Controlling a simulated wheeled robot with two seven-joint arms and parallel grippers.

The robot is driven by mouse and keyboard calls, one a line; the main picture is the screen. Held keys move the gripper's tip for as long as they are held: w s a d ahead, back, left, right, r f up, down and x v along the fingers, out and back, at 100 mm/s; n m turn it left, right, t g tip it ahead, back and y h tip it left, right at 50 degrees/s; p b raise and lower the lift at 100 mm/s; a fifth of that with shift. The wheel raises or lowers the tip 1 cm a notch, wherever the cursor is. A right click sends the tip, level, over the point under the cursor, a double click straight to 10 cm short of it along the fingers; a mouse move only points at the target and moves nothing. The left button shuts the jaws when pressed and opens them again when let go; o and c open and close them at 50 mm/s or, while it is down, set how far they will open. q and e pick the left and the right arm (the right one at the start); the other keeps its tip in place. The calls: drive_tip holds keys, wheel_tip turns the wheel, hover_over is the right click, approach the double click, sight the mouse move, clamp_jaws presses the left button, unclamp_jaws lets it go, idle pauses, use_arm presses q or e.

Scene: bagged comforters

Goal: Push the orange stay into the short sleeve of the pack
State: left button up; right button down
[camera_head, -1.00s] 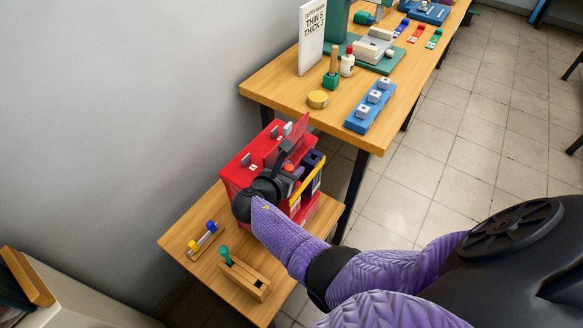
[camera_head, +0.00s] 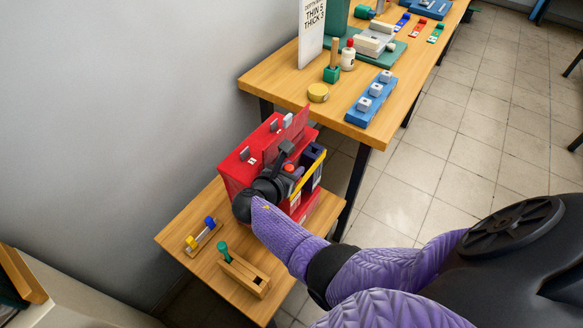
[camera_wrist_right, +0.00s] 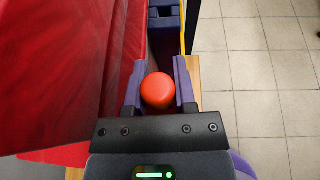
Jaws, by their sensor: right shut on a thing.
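The red pack (camera_head: 240,168) stands on the low wooden table, with a dark navy sleeve (camera_head: 313,157) and a yellow strip on its right side. My right gripper (camera_head: 289,168) is at the pack's near right side, shut on the orange stay (camera_head: 288,169). In the right wrist view, the stay's round orange end (camera_wrist_right: 158,90) sits between the two fingers, and the rest of it is hidden. The navy sleeve (camera_wrist_right: 165,18) shows beyond the fingertips. I cannot tell whether the stay touches a sleeve or which sleeve is short. My left gripper is out of view.
The low table (camera_head: 185,250) also holds a wooden block with a green-topped peg (camera_head: 224,252) and a small rack with blue and yellow pieces (camera_head: 201,236). A higher table (camera_head: 290,88) with a sign, bottle and blue block stands behind. Tiled floor lies open at right.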

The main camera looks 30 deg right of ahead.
drive_tip(key=shift+f, duration=0.4)
drive_tip(key=c, duration=0.5)
unclamp_jaws()
drive_tip(key=shift+s, duration=0.1)
drive_tip(key=shift+c, duration=0.2)
drive_tip(key=shift+o, duration=0.9)
drive_tip(key=shift+s, duration=0.1)
drive_tip(key=shift+r, duration=0.1)
